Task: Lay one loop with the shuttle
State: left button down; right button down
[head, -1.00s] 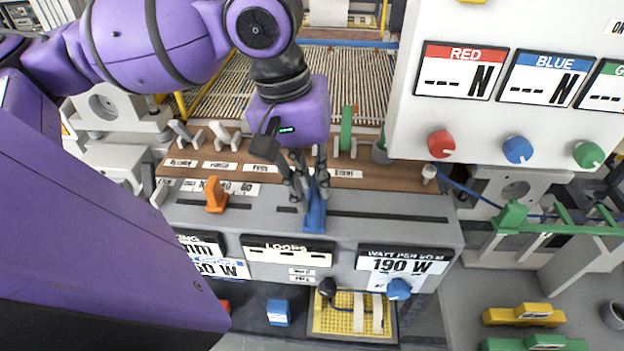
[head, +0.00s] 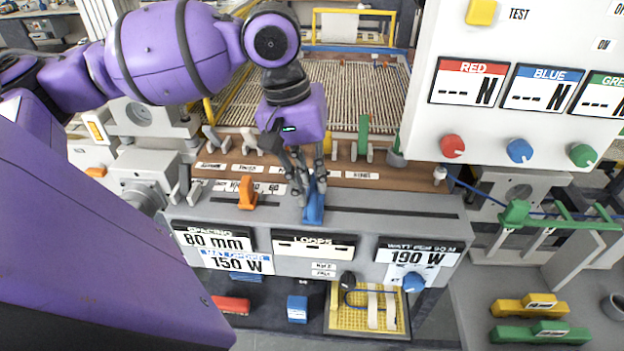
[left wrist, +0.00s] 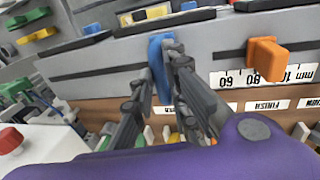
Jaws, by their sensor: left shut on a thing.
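My left gripper (head: 310,188) is shut on the blue slider handle (head: 314,210), which sits on a long slot in the front of the grey console (head: 370,228). The left wrist view shows its fingers (left wrist: 168,75) on either side of the blue handle (left wrist: 157,55). An orange slider (head: 247,194) stands to its left beside a millimetre scale. The loops display (head: 314,247) shows only dashes. The mesh bed (head: 350,90) of parallel strands lies behind the console. I cannot make out a separate shuttle there. My right gripper is not in view.
A panel with red, blue and green knobs (head: 519,150) stands at the right. Several upright levers, one green (head: 363,135), line the brown strip behind the slot. A yellow tray (head: 352,318) lies below the console. The slot right of the blue handle is clear.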

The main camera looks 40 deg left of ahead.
pick_arm(q)
jog(key=c, duration=1.7)
grip_release()
jog(key=shift+s+a, duration=0.1)
jog(key=shift+a, duration=0.15)
jog(key=shift+c, duration=0.2)
jog(key=shift+r, duration=0.15)
notch_tip(320, 180, up, 12)
jog(key=s+a, duration=0.1)
jog(key=a, duration=0.1)
jog(key=shift+f, duration=0.25)
jog(key=shift+s+f, duration=0.1)
